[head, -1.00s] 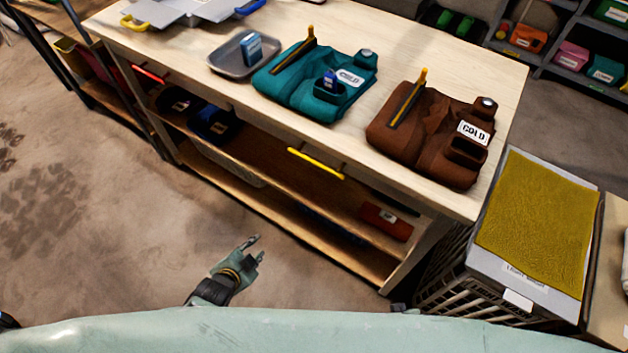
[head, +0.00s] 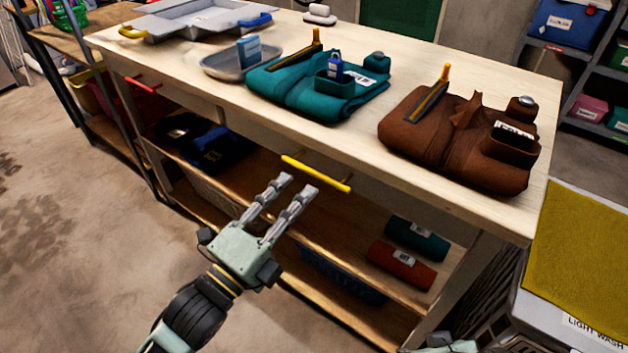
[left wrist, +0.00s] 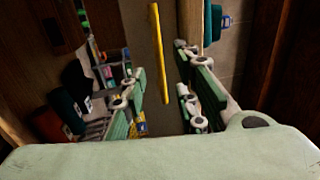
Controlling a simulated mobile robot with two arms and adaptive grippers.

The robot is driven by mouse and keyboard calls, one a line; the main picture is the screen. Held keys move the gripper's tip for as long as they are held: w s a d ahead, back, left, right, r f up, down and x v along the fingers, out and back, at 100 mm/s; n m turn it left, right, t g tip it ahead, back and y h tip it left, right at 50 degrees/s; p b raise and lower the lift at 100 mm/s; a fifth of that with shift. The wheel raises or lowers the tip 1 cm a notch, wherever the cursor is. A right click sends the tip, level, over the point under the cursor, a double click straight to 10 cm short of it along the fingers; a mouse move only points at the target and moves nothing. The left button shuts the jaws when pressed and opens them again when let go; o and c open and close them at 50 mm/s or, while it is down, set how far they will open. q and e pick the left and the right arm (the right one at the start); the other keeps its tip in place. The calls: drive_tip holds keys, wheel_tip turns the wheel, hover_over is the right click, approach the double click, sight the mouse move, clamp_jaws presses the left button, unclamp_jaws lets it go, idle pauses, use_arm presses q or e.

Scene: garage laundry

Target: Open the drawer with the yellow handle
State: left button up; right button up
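The yellow handle (head: 318,175) is a bar on the drawer front (head: 372,195) under the wooden tabletop; the drawer looks shut. My left gripper (head: 296,187) is open, its two fingers pointing up at the handle from just below and in front of it. In the left wrist view the yellow handle (left wrist: 160,55) runs lengthwise through the gap between the fingers of the left gripper (left wrist: 160,88), with space on both sides. I see no contact. Part of my right gripper (head: 450,346) shows at the bottom edge, mostly cut off.
The tabletop (head: 340,130) holds a brown folded garment (head: 455,140), a teal one (head: 310,90) and a metal tray (head: 225,65). A red handle (head: 143,83) is further left. Rolled cloths (head: 400,265) lie on the lower shelf. The floor at left is clear.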

sight(315, 172)
use_arm(q)
drive_tip(key=x, duration=0.6)
drive_tip(key=shift+w+d+r, duration=0.1)
drive_tip(key=shift+w+d, duration=0.2)
drive_tip(key=shift+c, duration=0.5)
clamp_jaws()
